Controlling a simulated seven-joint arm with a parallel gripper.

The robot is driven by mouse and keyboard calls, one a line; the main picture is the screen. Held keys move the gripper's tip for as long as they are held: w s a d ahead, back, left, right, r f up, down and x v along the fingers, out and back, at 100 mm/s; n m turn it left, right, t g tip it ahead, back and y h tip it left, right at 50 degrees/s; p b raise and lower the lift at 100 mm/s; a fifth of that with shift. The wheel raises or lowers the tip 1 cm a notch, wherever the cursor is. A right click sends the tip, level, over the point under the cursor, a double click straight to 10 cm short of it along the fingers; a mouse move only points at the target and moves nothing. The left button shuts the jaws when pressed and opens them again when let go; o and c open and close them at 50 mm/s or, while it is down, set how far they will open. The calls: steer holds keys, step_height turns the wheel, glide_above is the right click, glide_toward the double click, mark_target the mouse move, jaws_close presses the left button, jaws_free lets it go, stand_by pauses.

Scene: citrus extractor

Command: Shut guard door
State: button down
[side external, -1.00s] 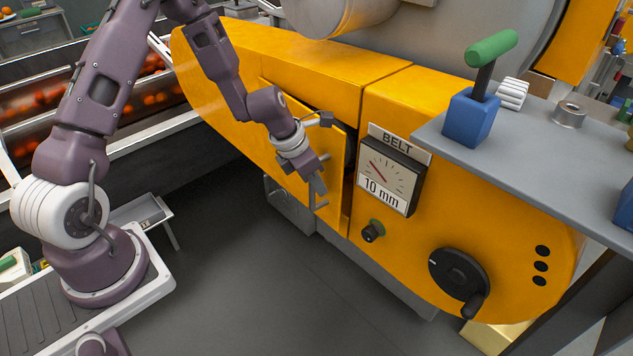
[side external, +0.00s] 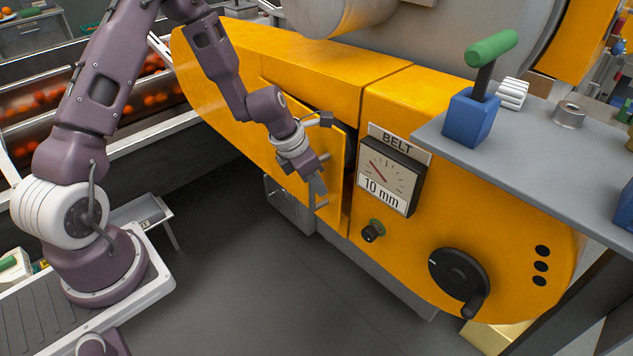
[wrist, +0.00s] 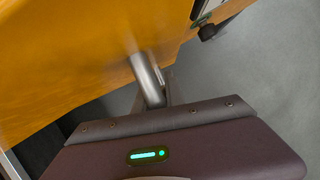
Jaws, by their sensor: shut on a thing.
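The yellow guard door (side external: 333,200) is set in the front of the yellow machine housing. It stands slightly ajar, with a dark gap along its top and its right edge. My gripper (side external: 319,186) is at the door's right part, shut on the grey metal door handle (side external: 320,206). In the wrist view the handle (wrist: 147,78) stands out from the yellow door (wrist: 75,55) just beyond my gripper (wrist: 155,100). The fingers are mostly hidden there.
A BELT gauge (side external: 390,177) reading 10 mm, a black knob (side external: 373,232) and a black hand crank (side external: 459,273) sit right of the door. A grey shelf (side external: 540,165) with a green-handled blue lever (side external: 472,117) juts out at right. The floor (side external: 260,280) below is clear.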

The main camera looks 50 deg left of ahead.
mark_target(329, 180)
steer(key=w, duration=0.2)
steer(key=w+n, duration=0.1)
steer(key=shift+w+d, duration=0.1)
steer(key=shift+d, duration=0.15)
steer(key=shift+a, duration=0.1)
steer(key=c, duration=1.4)
jaws_free()
steer(key=shift+r, duration=0.1)
steer(key=v, duration=0.7)
